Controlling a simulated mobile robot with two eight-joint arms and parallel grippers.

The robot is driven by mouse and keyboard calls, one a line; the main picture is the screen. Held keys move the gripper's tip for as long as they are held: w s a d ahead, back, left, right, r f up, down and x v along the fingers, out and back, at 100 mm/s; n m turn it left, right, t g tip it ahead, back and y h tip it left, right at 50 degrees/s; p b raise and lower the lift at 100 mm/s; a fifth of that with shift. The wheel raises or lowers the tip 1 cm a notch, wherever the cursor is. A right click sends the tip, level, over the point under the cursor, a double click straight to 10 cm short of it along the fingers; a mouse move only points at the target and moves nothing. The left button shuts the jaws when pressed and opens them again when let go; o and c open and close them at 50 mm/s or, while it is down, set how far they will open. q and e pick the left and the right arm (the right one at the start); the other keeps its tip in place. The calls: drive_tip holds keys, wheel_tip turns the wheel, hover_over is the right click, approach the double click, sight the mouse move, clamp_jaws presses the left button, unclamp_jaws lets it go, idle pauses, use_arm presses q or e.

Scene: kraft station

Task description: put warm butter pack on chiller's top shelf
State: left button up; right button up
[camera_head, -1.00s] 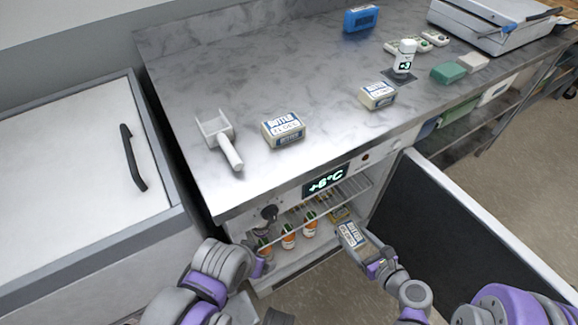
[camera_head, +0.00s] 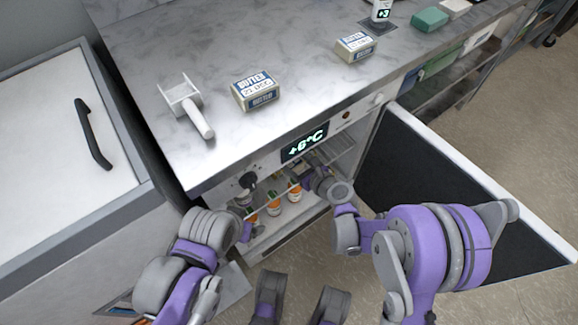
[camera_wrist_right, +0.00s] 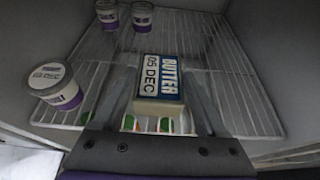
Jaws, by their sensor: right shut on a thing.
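My right gripper (camera_wrist_right: 163,98) is shut on a butter pack (camera_wrist_right: 160,78) marked 05 DEC, with a finger on each side. It is inside the open chiller, above the top wire shelf (camera_wrist_right: 215,75); whether the pack touches the wires I cannot tell. In the head view my right wrist reaches in under the chiller's +6°C display (camera_head: 303,146), and the pack is hidden. Two other butter packs, one marked 21 DEC (camera_head: 255,90) and one farther right (camera_head: 355,46), sit on the counter.
Tubs (camera_wrist_right: 57,85) stand at the left and back of the wire shelf, whose right side is clear. Jars (camera_head: 273,205) stand below. The chiller door (camera_head: 450,175) hangs open at right. A white scoop (camera_head: 186,103) lies on the counter.

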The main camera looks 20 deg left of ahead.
drive_tip(key=shift+w+a, duration=0.6)
drive_tip(key=shift+a, duration=0.2)
wheel_tip(320, 180, down, 3)
drive_tip(key=shift+d+r+b, duration=0.15)
drive_tip(key=shift+r+b, duration=0.05)
drive_tip(key=shift+b, duration=0.2)
wheel_tip(320, 180, down, 4)
drive_tip(key=shift+f+b, duration=0.15)
drive_tip(key=shift+b, duration=0.5)
drive_tip(key=shift+w+a, duration=0.2)
drive_tip(key=shift+a, duration=0.1)
drive_tip(key=shift+f, duration=0.1)
drive_tip(key=shift+f, duration=0.15)
drive_tip(key=o, duration=1.6)
